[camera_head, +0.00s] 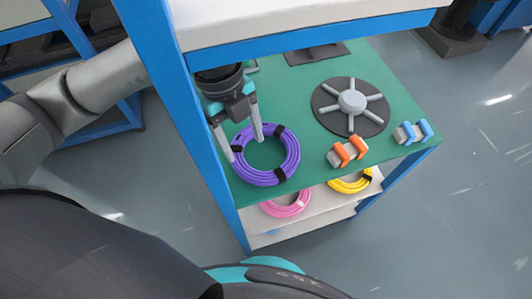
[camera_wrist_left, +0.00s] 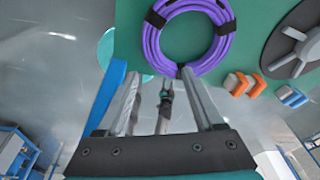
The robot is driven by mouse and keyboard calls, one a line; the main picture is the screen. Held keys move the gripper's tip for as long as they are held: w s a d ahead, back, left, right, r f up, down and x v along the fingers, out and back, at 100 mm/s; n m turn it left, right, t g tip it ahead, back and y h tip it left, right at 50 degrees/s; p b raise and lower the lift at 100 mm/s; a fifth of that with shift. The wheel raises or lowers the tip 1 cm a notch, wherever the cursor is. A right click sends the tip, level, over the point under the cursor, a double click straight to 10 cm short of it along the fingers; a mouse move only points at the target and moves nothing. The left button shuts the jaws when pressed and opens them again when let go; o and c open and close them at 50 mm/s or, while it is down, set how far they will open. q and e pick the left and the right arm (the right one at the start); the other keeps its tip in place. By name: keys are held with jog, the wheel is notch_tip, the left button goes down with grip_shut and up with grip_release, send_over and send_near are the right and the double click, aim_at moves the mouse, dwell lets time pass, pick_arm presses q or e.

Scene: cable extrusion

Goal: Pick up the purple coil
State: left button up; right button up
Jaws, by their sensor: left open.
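The purple coil (camera_head: 291,165) lies flat on the green top at its left side, with black ties around it. It also shows at the top of the left wrist view (camera_wrist_left: 152,48). My left gripper (camera_head: 244,150) is open and points down at the coil's left part. One finger is by its outer left edge, the other by its upper rim. In the left wrist view the fingers (camera_wrist_left: 161,75) are apart with nothing held between them. Whether they touch the coil is unclear.
A grey spoked disc (camera_head: 351,102), an orange-clipped piece (camera_head: 349,151) and a blue-clipped piece (camera_head: 412,132) stand to the right. A pink coil (camera_head: 287,207) and a yellow coil (camera_head: 349,184) lie on the lower shelf. A blue post (camera_head: 172,75) stands left of my gripper.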

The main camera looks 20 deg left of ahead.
aim_at(242, 166)
pick_arm(q)
jog(key=shift+s+a+f+y, duration=0.1)
jog(key=shift+a+f+y, duration=0.2)
jog(key=shift+a+y, duration=0.25)
jog(key=shift+a+f, duration=0.2)
jog(key=shift+f, duration=0.1)
jog(key=f, duration=0.1)
jog(key=f+b, duration=0.1)
jog(key=f, duration=0.1)
jog(key=f+b, duration=0.1)
jog(key=f, duration=0.1)
jog(key=shift+s+d+f, duration=0.15)
jog(key=shift+s+d, duration=0.15)
jog(key=shift+d, duration=0.05)
jog(key=shift+d+f+b, duration=0.1)
jog(key=shift+f+b, duration=0.35)
jog(key=shift+f, duration=0.25)
pick_arm(e)
jog(key=w, duration=0.1)
jog(key=w+f, duration=0.1)
jog(key=w, duration=0.1)
jog(key=shift+w+a+f, duration=0.1)
jog(key=shift+a+f, duration=0.1)
jog(key=shift+f, duration=0.2)
pick_arm(q)
grip_shut()
